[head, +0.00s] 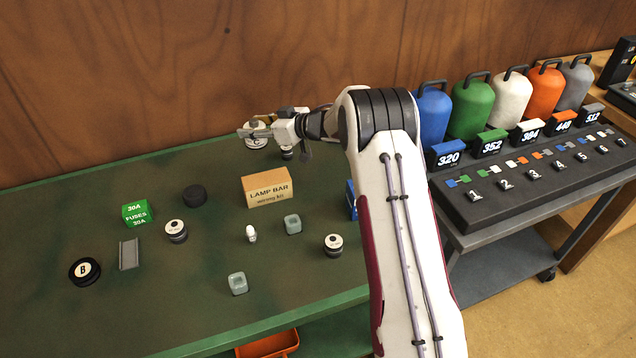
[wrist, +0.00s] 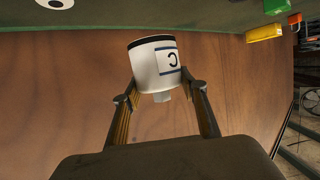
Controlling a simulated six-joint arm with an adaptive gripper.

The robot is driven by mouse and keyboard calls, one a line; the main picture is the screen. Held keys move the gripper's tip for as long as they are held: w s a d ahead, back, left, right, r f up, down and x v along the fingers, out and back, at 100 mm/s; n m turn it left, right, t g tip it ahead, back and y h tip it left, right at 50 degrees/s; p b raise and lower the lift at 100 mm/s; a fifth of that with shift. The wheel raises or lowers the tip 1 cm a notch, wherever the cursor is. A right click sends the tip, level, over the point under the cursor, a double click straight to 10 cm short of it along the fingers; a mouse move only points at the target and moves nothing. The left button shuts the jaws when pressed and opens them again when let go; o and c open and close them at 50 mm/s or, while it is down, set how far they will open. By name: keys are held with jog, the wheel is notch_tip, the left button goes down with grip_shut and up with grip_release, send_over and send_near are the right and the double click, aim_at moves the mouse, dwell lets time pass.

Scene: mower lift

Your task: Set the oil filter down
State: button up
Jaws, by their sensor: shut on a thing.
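The oil filter (head: 256,142) is a short white cylinder with a dark band and a label bearing a "C". In the head view it is at the back of the green bench (head: 60,230), near the wooden wall. My gripper (head: 259,127) is shut on it, and my arm reaches in from the right. In the wrist view the two fingers of my gripper (wrist: 163,88) clasp both sides of the filter (wrist: 153,62), and its letter appears turned around. I cannot tell whether its base touches the bench.
A cardboard lamp bar box (head: 267,190) stands in front of my gripper. A black cap (head: 195,195), a green fuse box (head: 137,213) and two white-topped cylinders (head: 176,231) (head: 333,245) stand on the bench. The back left is clear. A cart with coloured canisters (head: 473,104) is at right.

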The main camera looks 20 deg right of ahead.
jog(key=s+d+n+g+y, duration=0.15)
jog(key=s+d, duration=0.25)
jog(key=d, duration=1.2)
jog(key=s+a+n+g+y, duration=0.1)
jog(key=s+n+g+y, duration=0.1)
jog(key=s, duration=0.5)
jog(key=shift+s+a+n+g, duration=0.15)
jog(key=shift+a+n+g, duration=0.15)
jog(key=shift+n+g, duration=0.35)
jog(key=shift+f, duration=0.1)
notch_tip(320, 180, down, 6)
jog(key=shift+f, duration=0.15)
jog(key=shift+f, duration=1.85)
jog(key=shift+f, duration=0.1)
